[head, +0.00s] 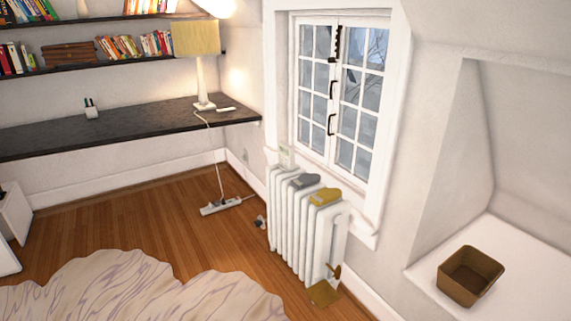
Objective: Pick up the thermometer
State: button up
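I cannot make out a thermometer for certain. A small, slim white object (226,109) lies flat on the dark desk, just right of the lamp's base; its shape could fit a thermometer, but it is too small to tell. A small pale upright object (287,156) stands at the far end of the radiator top, below the window; its face is too small to read. My gripper is not in view.
The dark desk (130,126) runs along the back wall with a lamp (203,75) and a pen holder (91,109). The white radiator (290,225) holds a grey item (304,181) and a yellow item (326,196). A power strip (221,206) and rug (130,290) lie on the wood floor; a brown basket (468,276) sits right.

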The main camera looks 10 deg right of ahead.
aim_at(286, 152)
jog(key=k, duration=0.2)
jog(key=u, duration=0.3)
jog(key=i, duration=0.55)
jog(key=u, duration=0.55)
jog(key=i, duration=2.25)
jog(key=z, duration=0.45)
